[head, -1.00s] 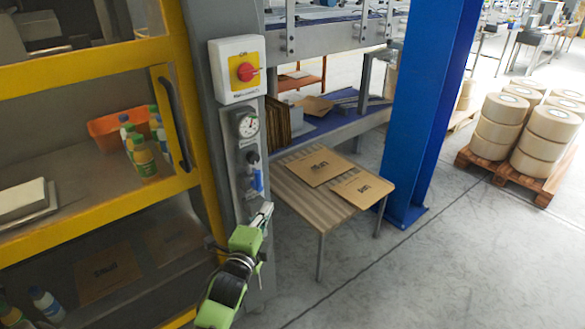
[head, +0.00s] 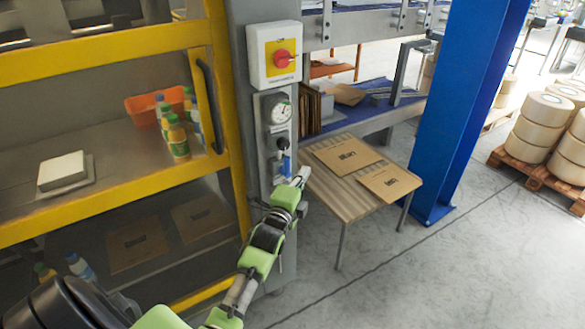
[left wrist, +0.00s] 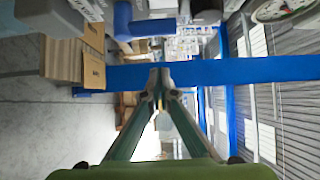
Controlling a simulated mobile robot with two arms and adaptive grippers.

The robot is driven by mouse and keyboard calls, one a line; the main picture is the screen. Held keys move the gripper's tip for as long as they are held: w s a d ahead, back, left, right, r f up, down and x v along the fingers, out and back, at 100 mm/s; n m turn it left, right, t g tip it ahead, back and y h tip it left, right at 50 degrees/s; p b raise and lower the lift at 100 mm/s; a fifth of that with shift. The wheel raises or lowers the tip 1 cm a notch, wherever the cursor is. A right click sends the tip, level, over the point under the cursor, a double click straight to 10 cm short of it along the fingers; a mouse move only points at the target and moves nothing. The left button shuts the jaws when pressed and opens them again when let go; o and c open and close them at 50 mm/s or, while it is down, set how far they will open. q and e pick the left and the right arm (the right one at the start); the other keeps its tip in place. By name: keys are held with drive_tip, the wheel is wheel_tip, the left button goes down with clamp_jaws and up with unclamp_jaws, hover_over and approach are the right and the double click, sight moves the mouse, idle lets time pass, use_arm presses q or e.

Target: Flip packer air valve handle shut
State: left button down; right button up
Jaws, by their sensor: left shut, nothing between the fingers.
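The air valve's blue handle (head: 287,164) hangs downward below a dark fitting on the grey post, under the pressure gauge (head: 279,109). My left gripper (head: 302,173) is at the handle's lower right in the head view, and partly hides its lower end. In the left wrist view the two fingers (left wrist: 158,76) meet at the tips with nothing between them. A blue part that looks like the handle (left wrist: 150,27) shows above the fingertips there, apart from them in the picture. I cannot tell their distance in depth. My right gripper is not in view.
A switch box with a red knob (head: 282,58) is above the gauge. The yellow-framed machine (head: 226,110) stands left of the post. A wooden table (head: 335,192) with flat cartons and a blue column (head: 452,110) are to the right. Grey floor (head: 440,270) is open in front.

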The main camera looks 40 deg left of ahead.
sight(285, 165)
use_arm(q)
drive_tip(key=a+p, duration=0.1)
drive_tip(key=a, duration=0.3)
drive_tip(key=shift+w, duration=0.15)
idle(0.4)
